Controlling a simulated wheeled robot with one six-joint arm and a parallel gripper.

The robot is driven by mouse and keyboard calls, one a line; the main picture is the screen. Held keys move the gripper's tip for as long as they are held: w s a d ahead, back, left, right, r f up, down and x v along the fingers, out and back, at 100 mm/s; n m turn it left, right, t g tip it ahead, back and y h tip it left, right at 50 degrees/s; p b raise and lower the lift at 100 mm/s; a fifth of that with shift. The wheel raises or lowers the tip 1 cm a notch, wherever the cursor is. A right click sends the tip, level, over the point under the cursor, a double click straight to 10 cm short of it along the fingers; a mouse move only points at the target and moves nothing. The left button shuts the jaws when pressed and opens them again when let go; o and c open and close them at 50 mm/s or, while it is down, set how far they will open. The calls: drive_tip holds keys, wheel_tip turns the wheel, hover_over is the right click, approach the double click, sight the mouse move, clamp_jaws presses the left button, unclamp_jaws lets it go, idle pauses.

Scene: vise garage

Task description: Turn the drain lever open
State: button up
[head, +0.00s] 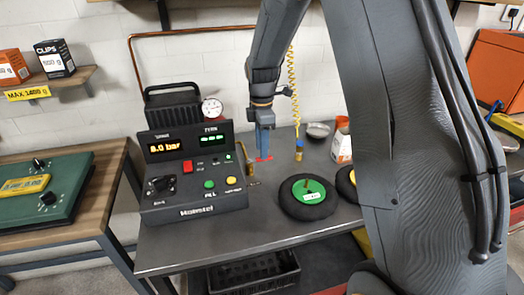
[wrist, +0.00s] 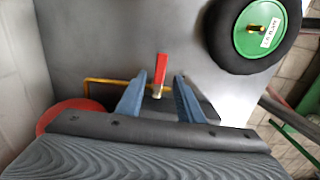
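The drain lever (head: 267,158) is a small red handle just right of the compressor unit, at my fingertips in the head view. In the wrist view the red lever (wrist: 161,68) points up the picture from a small metal valve (wrist: 157,91) on a yellow pipe (wrist: 104,81). My gripper (head: 264,153) points down from above. In the wrist view its two blue fingers (wrist: 159,80) are spread apart, with the lever's base in line with the gap. Whether either finger touches the lever I cannot tell.
The compressor unit (head: 193,202), with displays and buttons, stands left of my gripper. A black wheel with a green hub (head: 308,197) lies to the right on the grey bench (head: 220,240). A yellow coiled hose (head: 292,80) hangs behind. A bowl (head: 318,130) stands at the back.

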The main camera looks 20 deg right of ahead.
sight(259, 159)
drive_tip(key=shift+f, duration=1.25)
clamp_jaws()
